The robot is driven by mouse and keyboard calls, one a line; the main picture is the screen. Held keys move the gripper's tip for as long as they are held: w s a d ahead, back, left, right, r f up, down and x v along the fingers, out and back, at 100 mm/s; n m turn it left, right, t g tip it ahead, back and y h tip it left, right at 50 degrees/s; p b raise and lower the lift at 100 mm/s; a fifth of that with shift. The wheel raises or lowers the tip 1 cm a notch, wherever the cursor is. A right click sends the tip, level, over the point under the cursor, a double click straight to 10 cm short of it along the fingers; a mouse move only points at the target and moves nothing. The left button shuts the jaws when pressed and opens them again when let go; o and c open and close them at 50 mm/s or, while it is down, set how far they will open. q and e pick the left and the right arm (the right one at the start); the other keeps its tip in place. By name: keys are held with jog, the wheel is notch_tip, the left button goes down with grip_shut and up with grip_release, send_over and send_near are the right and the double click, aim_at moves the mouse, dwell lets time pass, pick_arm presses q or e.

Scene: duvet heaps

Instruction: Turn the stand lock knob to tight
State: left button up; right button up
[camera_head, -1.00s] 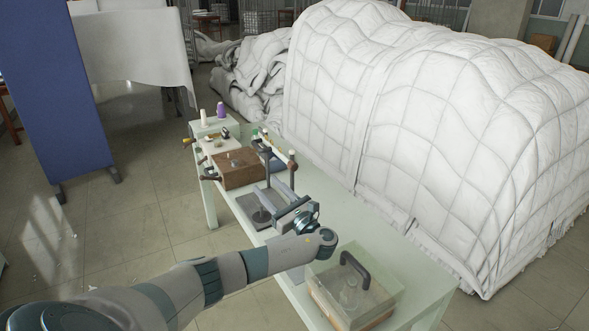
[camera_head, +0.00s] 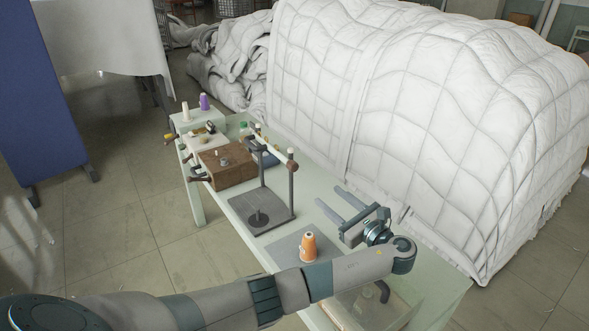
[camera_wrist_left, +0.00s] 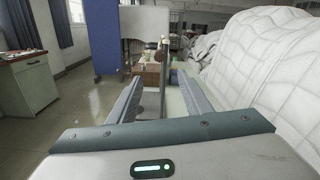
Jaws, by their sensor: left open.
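The stand has a flat grey base (camera_head: 262,222) and a dark upright post (camera_head: 291,195) on the pale green table. A small reddish-brown round knob (camera_head: 292,166) sits near the post's top, where a light bar slopes away; its lock setting cannot be read. My left gripper (camera_head: 328,196) is open and empty, right of the post and apart from it, fingers pointing back and left. In the left wrist view the stand's post and brownish knob (camera_wrist_left: 163,46) show ahead, between and beyond the open fingers (camera_wrist_left: 160,78). My right gripper is not in view.
An orange thread cone (camera_head: 308,248) stands below my gripper, close to my forearm. A clear-covered box with a dark handle (camera_head: 382,291) is partly behind my arm. A wooden box (camera_head: 228,166) and thread spools (camera_head: 204,102) are farther back. A white duvet heap (camera_head: 430,120) borders the table's right.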

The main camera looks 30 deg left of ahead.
pick_arm(q)
jog(key=p, duration=0.4)
send_near(295, 169)
jog(key=x, duration=0.8)
jog(key=shift+w+a, duration=0.2)
jog(key=shift+a, duration=0.25)
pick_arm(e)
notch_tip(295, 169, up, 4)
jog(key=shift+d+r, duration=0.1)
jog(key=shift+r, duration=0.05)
pick_arm(q)
jog(key=shift+c, duration=0.4)
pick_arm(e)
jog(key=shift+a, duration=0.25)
pick_arm(q)
jog(key=shift+f, duration=0.1)
jog(key=c, duration=1)
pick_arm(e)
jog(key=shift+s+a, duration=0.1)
